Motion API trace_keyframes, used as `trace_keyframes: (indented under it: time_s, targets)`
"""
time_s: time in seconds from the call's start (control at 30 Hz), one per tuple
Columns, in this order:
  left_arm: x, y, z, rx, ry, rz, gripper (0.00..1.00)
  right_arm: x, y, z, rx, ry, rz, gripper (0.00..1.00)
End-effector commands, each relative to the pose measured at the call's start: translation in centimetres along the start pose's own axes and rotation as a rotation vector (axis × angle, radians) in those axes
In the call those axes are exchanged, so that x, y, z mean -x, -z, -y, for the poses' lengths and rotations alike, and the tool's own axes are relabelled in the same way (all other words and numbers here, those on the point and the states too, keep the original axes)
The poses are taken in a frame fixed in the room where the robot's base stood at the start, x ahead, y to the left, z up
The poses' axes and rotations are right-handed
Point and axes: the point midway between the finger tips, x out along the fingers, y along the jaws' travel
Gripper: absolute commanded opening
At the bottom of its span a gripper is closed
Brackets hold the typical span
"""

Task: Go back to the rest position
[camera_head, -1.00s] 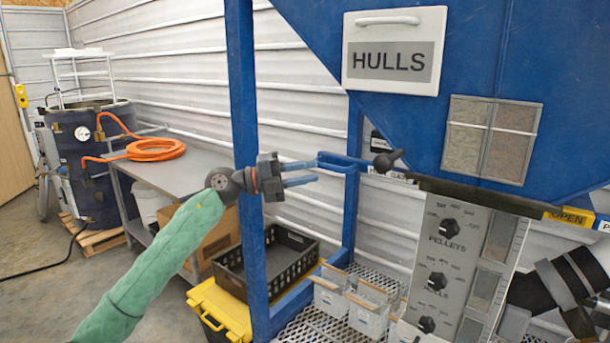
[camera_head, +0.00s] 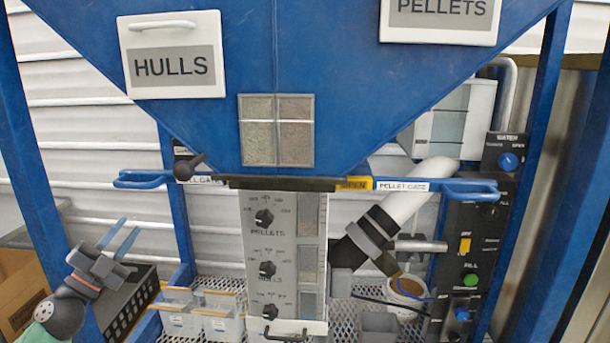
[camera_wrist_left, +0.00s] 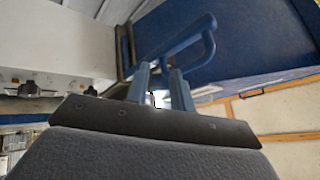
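My left gripper (camera_head: 129,226) is at the lower left of the head view, below the left blue gate handle (camera_head: 145,181) and clear of it. Its two blue-grey fingers are apart with nothing between them. In the left wrist view the fingers (camera_wrist_left: 160,70) also stand apart, with a blue handle (camera_wrist_left: 190,38) beyond them. My right gripper is not in view. The blue hopper (camera_head: 225,115) fills the upper middle, with a HULLS sign (camera_head: 174,85) and a PELLETS sign (camera_head: 440,30).
A grey dial panel (camera_head: 268,235) hangs under the hopper. A black crate (camera_head: 128,310) lies close to my left gripper. White bins (camera_head: 183,318) stand on a mesh shelf. Blue frame posts (camera_head: 40,185) flank the hopper. At right are a pipe (camera_head: 405,195) and a control box (camera_head: 470,240).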

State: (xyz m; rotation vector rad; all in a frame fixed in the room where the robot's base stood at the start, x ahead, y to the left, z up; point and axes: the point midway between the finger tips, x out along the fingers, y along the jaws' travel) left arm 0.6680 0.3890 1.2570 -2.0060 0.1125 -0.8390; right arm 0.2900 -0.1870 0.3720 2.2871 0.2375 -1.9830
Motion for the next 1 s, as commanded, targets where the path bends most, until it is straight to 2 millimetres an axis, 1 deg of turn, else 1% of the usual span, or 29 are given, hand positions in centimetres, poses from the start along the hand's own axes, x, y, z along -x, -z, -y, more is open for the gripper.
trace_keyframes:
  time_s: [0.03, 0.17, 0.27, 0.3, 0.37, 0.4, 0.47, 0.5, 0.57, 0.6, 0.63, 0.67, 0.7, 0.77, 0.8, 0.9, 1.0]
  targets:
    - [1.2, -0.4, -1.5, 0.056, 0.034, 0.070, 0.23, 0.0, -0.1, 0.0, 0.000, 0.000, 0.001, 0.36]
    - [4.5, -2.0, -5.1, 0.182, 0.103, 0.279, 0.23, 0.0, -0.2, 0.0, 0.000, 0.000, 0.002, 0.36]
    - [7.7, -3.0, -8.4, 0.274, 0.125, 0.456, 0.23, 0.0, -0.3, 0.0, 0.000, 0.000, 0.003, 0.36]
    - [9.1, -3.3, -9.9, 0.310, 0.126, 0.529, 0.23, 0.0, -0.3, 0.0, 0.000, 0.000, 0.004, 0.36]
    - [11.4, -3.6, -12.2, 0.361, 0.119, 0.642, 0.23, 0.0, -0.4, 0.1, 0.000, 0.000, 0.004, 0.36]
    - [13.0, -3.6, -13.9, 0.397, 0.108, 0.718, 0.23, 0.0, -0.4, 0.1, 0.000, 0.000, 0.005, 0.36]
    - [15.5, -3.5, -16.4, 0.448, 0.083, 0.833, 0.23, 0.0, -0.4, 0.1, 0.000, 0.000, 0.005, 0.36]
    - [17.2, -3.2, -18.2, 0.481, 0.060, 0.909, 0.23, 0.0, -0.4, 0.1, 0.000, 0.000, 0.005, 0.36]
    - [19.8, -2.5, -20.7, 0.528, 0.019, 1.019, 0.23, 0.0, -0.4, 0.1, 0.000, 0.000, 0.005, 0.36]
    - [21.5, -1.9, -22.3, 0.558, -0.014, 1.090, 0.23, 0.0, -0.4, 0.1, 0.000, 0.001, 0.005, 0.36]
    - [22.8, -1.3, -23.5, 0.579, -0.040, 1.141, 0.23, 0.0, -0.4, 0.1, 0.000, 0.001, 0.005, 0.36]
    - [24.1, -0.6, -24.7, 0.601, -0.069, 1.191, 0.23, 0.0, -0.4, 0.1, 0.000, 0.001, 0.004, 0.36]
    - [25.8, 0.3, -26.2, 0.628, -0.110, 1.256, 0.23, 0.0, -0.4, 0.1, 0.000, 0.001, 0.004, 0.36]
    - [28.2, 2.0, -28.4, 0.669, -0.177, 1.347, 0.23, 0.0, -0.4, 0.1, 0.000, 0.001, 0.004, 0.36]
    - [29.7, 3.2, -29.7, 0.696, -0.223, 1.403, 0.23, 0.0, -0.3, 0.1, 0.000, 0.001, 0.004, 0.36]
    - [32.7, 5.9, -32.1, 0.744, -0.328, 1.511, 0.23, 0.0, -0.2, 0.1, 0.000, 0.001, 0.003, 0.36]
    - [34.8, 8.3, -33.6, 0.782, -0.414, 1.582, 0.23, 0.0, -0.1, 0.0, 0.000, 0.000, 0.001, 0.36]
